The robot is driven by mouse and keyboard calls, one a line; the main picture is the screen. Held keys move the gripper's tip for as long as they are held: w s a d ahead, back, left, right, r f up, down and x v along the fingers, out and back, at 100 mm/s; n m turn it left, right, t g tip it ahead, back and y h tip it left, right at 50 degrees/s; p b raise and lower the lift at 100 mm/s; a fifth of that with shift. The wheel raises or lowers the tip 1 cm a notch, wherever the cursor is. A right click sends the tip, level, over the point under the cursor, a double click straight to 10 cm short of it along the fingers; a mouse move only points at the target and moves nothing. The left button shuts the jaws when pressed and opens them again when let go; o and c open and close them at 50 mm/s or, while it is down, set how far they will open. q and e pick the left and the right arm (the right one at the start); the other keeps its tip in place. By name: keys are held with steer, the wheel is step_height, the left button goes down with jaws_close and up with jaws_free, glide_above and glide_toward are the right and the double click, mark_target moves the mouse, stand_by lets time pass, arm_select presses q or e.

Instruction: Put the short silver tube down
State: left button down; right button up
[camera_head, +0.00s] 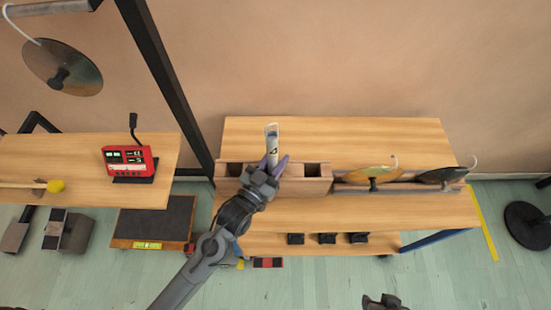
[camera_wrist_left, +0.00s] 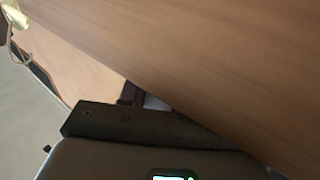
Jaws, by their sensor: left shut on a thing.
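My left gripper (camera_head: 274,166) is shut on the short silver tube (camera_head: 271,132), which stands roughly upright with a small dark mark on its side. They are at the wooden block (camera_head: 291,187) on the bench, between two dark square openings. The gripper hides the tube's lower end, so I cannot tell whether it touches or enters the block. In the left wrist view a wooden surface (camera_wrist_left: 220,60) fills much of the picture and the tube cannot be made out clearly. A dark grey part at the bottom edge may be my right gripper (camera_head: 384,302); its fingers are unclear.
The bench top (camera_head: 350,130) behind the block is clear. Two round discs, one gold (camera_head: 367,179) and one dark (camera_head: 440,175), stand in a rack to the right. A red device (camera_head: 130,160) sits on the left table. A black post (camera_head: 170,90) rises between the tables.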

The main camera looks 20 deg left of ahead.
arm_select(q)
steer(key=shift+a+f, duration=0.1)
steer(key=shift+f, duration=0.75)
steer(key=c, duration=0.8)
jaws_free()
steer(key=shift+s+f, duration=0.1)
steer(key=shift+f, duration=0.05)
steer(key=shift+r, duration=0.6)
steer(key=shift+s, duration=0.25)
steer(key=v, duration=0.3)
steer(key=p+v, duration=0.1)
steer(key=v, duration=0.3)
steer(key=r+p+v, duration=0.1)
steer(key=v, duration=0.3)
steer(key=shift+s, duration=0.1)
